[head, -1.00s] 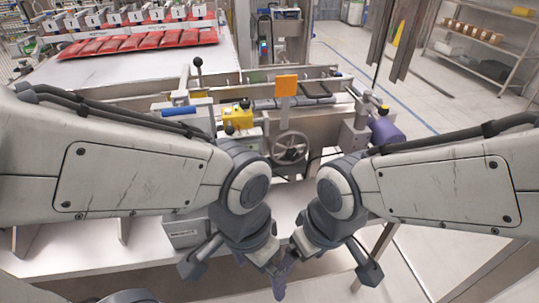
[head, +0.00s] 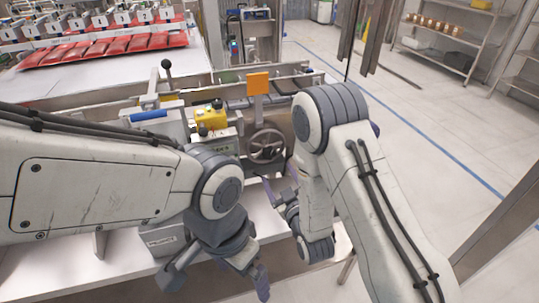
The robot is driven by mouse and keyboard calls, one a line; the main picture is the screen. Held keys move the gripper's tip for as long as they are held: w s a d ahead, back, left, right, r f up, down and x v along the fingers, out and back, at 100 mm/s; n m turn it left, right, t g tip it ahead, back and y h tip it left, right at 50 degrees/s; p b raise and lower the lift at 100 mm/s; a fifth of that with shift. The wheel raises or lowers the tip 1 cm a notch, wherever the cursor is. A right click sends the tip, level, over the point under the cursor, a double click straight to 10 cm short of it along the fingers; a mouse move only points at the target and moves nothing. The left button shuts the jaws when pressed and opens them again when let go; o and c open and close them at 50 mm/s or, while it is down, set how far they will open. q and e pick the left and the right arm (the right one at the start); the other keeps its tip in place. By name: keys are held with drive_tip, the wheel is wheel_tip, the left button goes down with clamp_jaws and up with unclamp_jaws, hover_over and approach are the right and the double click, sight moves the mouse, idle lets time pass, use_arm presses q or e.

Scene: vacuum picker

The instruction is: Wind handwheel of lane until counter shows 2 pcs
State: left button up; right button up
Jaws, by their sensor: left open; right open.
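The grey spoked handwheel (head: 267,146) is on the front of the machine, below an orange plate (head: 258,83). My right gripper (head: 275,190) is open, just below the handwheel and apart from it as far as I can see. Its fingers point up and left toward the wheel's lower rim. My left gripper (head: 258,277) is open and empty, lower down in front of the machine, pointing downward. A yellow box (head: 211,118) with dark knobs sits left of the wheel. I cannot make out a counter reading.
Red packs (head: 105,48) lie in a row on the white table at the upper left. A black-knobbed lever (head: 167,66) and a blue handle (head: 149,115) stand left of the yellow box. A shelf (head: 455,35) is at the back right. The right floor is open.

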sight(270, 155)
drive_tip(key=shift+t, duration=0.3)
drive_tip(key=p+x, duration=0.1)
drive_tip(key=x, duration=0.9)
drive_tip(key=shift+w+d+r, duration=0.1)
drive_tip(key=shift+d, duration=0.05)
